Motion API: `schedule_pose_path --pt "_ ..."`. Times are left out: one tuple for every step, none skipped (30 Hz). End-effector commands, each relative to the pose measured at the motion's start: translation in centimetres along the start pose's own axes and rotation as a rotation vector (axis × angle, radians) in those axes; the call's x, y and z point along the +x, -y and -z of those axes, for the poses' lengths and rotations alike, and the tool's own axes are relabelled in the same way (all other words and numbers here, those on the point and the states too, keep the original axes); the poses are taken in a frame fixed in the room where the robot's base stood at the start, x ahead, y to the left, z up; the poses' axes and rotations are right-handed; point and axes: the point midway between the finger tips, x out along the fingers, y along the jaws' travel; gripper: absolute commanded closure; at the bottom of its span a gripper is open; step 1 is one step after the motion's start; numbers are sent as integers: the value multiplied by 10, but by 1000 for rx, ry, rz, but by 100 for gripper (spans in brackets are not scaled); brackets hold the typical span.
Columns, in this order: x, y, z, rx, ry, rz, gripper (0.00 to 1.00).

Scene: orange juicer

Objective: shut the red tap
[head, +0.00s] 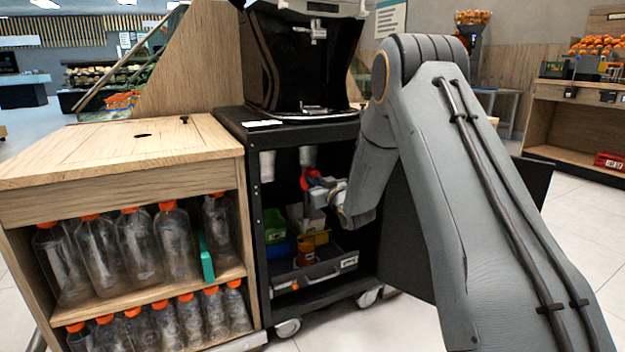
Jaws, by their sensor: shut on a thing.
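The red tap (306,179) is inside the open black cabinet, below a white pipe (307,156) that hangs under the cabinet top. My gripper (317,187) reaches into the cabinet from the right and is shut on the tap. The fingers hide part of the tap, and its exact handle angle is too small to tell. My arm covers the right side of the cabinet opening.
The black juicer (300,60) stands on the cabinet top. Green, blue and yellow bins and an open drawer (330,272) lie below my gripper. A wooden shelf (120,185) with several orange-capped bottles stands at left. An open door is behind my arm.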

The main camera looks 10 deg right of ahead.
Motion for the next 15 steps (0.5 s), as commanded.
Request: schedule_pose_path --pt "0 0 1 -30 2 0 100" --pt "0 0 1 -52 2 0 100" --pt "-1 1 1 -83 2 0 100" --pt "-1 1 1 -108 2 0 100" --pt "-1 1 1 -135 1 0 100" --pt "-1 1 1 -171 2 0 100" --pt "-1 1 1 -199 2 0 100" --pt "-1 2 1 -227 2 0 100" --pt "-1 2 1 -265 2 0 100" --pt "-1 2 1 -294 2 1 100" --pt "-1 2 1 -322 1 1 100" --pt "-1 3 1 -360 1 0 100" --pt "-1 3 1 -389 1 0 100" --pt "-1 3 1 -418 1 1 100" --pt "-1 3 0 -456 1 1 100"
